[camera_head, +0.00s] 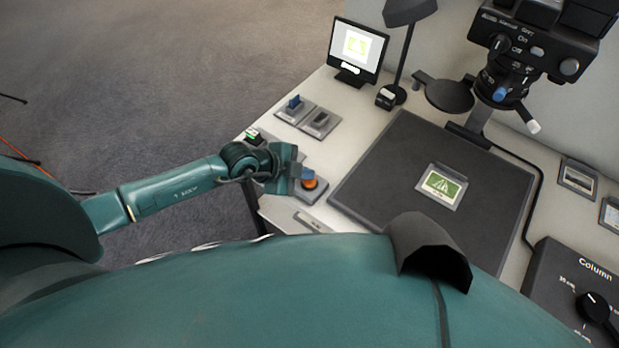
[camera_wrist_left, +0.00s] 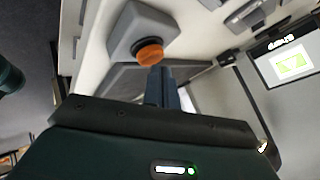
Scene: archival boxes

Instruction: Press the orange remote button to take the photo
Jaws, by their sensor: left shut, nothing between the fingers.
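The orange remote button (camera_head: 309,183) sits on a small grey box near the left edge of the table. It also shows in the left wrist view (camera_wrist_left: 149,53), just beyond my fingertips. My left gripper (camera_head: 297,176) is shut and empty, beside the button on its left in the head view. In the left wrist view the closed fingers (camera_wrist_left: 160,75) reach the lower edge of the button; I cannot tell if they touch it. A card with a green picture (camera_head: 441,186) lies on the dark copy board (camera_head: 380,175). My right gripper is not in view.
A camera (camera_head: 535,45) hangs above the board on the right. A monitor (camera_head: 357,50) and a lamp (camera_head: 407,20) stand at the back. Two switch boxes (camera_head: 307,118) sit left of the board. A column control box (camera_head: 570,300) stands at the front right.

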